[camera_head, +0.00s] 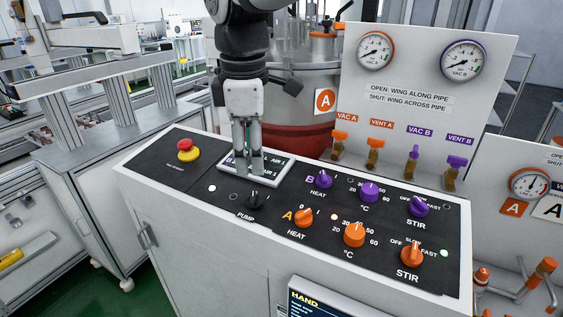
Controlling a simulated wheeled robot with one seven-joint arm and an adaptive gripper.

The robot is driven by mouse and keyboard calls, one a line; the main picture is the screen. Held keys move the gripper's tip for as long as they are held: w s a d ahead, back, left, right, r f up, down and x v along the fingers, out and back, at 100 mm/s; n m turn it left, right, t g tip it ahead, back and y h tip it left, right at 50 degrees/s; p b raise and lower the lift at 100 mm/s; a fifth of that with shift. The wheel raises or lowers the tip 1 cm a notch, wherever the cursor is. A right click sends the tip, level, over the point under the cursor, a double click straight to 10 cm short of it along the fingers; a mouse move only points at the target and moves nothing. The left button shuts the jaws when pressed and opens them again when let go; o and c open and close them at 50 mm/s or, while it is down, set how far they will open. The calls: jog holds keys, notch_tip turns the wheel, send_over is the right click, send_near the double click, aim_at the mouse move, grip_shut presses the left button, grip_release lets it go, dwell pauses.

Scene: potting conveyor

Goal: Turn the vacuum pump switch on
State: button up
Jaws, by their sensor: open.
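The pump switch (255,200) is a small black knob on the dark top of the control panel (180,171), with the label PUMP beside its front. The way its pointer faces is hard to make out. My gripper (248,168) points down over the panel, just behind the pump switch in this view. Its two fingers are open with a narrow gap and nothing visible between them. They stand in front of a white-framed label plate (278,172) and hide part of its text. I cannot tell whether the fingertips touch the plate.
A red emergency button (187,150) on yellow is at the panel's left. Purple heat (323,179) and orange heat (304,217) knobs sit right of the pump switch, with further knobs beyond. A gauge board (410,100) with valves (376,150) and a vessel (300,100) stand behind.

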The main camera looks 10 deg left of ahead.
aim_at(255, 196)
jog(key=f, duration=0.3)
jog(key=w+f, duration=0.1)
jog(key=f, duration=0.7)
jog(key=shift+w+a+p, duration=0.1)
jog(key=shift+w+p, duration=0.2)
jog(key=c, duration=1.2)
